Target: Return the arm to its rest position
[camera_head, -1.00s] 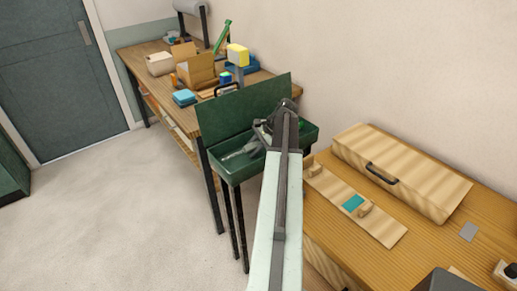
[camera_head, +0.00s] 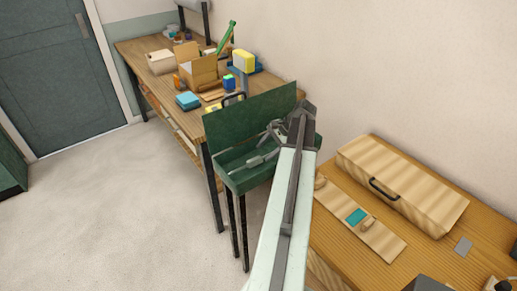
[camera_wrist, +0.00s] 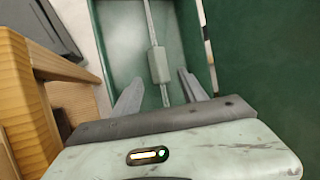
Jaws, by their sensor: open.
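My arm reaches forward in the head view, and my gripper (camera_head: 276,132) is over the open green metal box (camera_head: 238,183). In the wrist view my gripper (camera_wrist: 160,92) has its two grey fingers spread apart, with nothing held between them. Below the fingers, a thin rod with a grey block (camera_wrist: 158,64) lies in the green box (camera_wrist: 119,30), apart from the fingers. In the head view a pale rod-like piece (camera_head: 257,161) shows in the box. My arm hides the right part of the box.
A wooden bench (camera_head: 135,52) with cartons and small blocks stands behind the box. At right, a wooden table (camera_head: 330,235) holds a wooden case (camera_head: 400,185) and a board with a teal patch (camera_head: 358,217). The floor (camera_head: 110,205) at left is clear. A wall is behind.

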